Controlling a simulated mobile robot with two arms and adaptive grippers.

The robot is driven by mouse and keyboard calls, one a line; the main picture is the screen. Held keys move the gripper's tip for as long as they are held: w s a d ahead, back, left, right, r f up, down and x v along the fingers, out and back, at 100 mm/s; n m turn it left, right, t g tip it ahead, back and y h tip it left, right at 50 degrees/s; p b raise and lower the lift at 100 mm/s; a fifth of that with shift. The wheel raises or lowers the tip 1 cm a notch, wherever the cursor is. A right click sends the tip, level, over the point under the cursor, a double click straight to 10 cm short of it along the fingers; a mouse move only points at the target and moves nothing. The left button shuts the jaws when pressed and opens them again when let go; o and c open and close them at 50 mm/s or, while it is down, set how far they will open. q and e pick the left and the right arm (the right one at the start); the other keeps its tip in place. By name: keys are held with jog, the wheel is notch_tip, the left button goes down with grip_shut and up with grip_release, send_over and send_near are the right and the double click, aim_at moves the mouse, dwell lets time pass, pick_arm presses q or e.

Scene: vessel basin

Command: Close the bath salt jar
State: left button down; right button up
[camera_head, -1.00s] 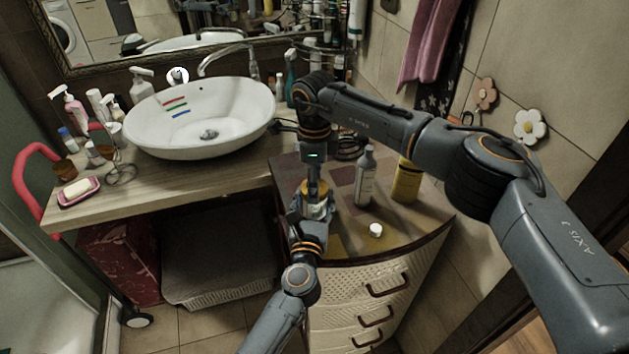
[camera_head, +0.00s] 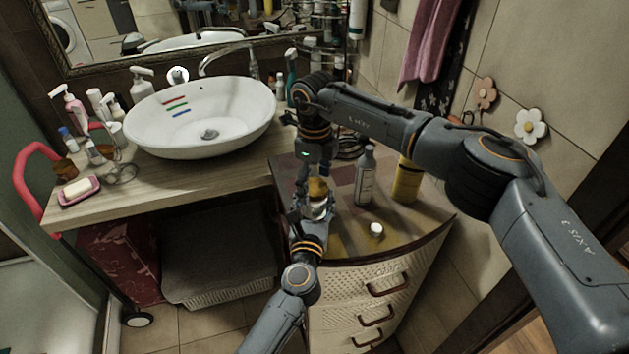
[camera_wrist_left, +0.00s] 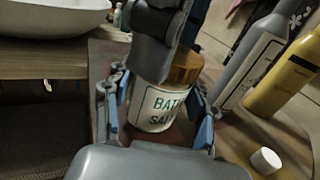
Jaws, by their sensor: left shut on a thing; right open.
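The bath salt jar (camera_head: 319,210) stands on the curved cabinet top. The left wrist view shows its white label reading "BATH SALT" (camera_wrist_left: 158,108). An amber lid (camera_wrist_left: 186,66) sits over the jar's mouth; I cannot tell if it is fully seated. My left gripper (camera_wrist_left: 160,115) is shut around the jar's body, with a finger on each side. My right gripper (camera_head: 314,176) comes down from above and is open at the lid. In the left wrist view it hides the lid's left part, and its fingertips are hard to make out.
A grey bottle (camera_head: 365,177) and a yellow bottle (camera_head: 407,182) stand right of the jar. A small white cap (camera_head: 376,230) lies on the cabinet top (camera_head: 350,243). The white basin (camera_head: 200,140) is to the left, on a wooden counter (camera_head: 200,178).

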jog(key=shift+r, duration=0.1)
jog(key=shift+r, duration=2.15)
jog(key=shift+c, duration=0.4)
jog(key=shift+r, duration=1.8)
jog(key=shift+f, duration=0.15)
jog(key=shift+f, duration=3.9)
jog(key=shift+c, duration=0.5)
